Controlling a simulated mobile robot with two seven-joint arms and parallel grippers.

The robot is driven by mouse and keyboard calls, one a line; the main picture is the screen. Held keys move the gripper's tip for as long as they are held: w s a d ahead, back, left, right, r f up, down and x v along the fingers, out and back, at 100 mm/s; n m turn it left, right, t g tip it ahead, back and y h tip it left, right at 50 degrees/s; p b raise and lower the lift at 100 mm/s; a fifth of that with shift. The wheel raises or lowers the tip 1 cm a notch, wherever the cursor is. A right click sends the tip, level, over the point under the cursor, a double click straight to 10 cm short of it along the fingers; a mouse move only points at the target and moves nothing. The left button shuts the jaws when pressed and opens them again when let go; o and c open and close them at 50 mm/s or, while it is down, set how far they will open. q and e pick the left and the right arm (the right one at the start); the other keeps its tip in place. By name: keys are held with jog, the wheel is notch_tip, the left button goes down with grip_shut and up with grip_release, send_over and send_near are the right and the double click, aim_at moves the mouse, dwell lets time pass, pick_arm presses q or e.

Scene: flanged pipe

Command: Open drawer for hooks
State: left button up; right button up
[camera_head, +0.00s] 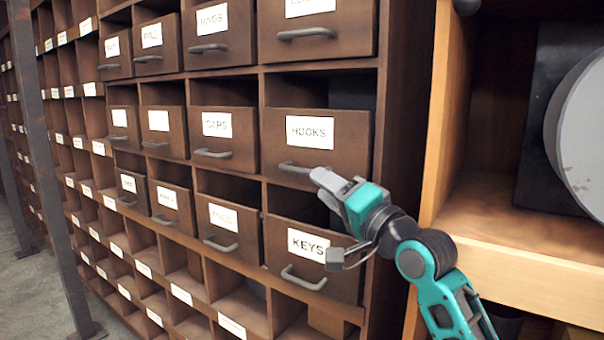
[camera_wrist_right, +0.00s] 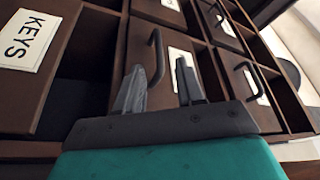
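The brown HOOKS drawer (camera_head: 352,150) is in the right column of the cabinet, its front level with those beside it. Its white label (camera_head: 310,131) is above a grey bar handle (camera_head: 302,169). My right gripper (camera_head: 322,180) is at the right end of this handle. In the right wrist view, the gripper (camera_wrist_right: 160,78) has its two fingers apart. The handle (camera_wrist_right: 155,55) shows between and beyond the fingertips; I cannot tell whether they touch it. A label (camera_wrist_right: 180,62) there is partly hidden by a finger. My left gripper is not in view.
The KEYS drawer (camera_head: 275,247) is directly below, with its own handle (camera_head: 302,280); the CAPS drawer (camera_head: 238,150) is to the left. A light wooden shelf (camera_head: 500,222) with a round grey object (camera_head: 585,130) stands at the right, close to my right arm.

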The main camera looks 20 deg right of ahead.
aim_at(302, 171)
jog(key=x, duration=0.7)
jog(key=shift+w+a+b, duration=0.15)
jog(key=shift+w+b, duration=0.15)
grip_shut()
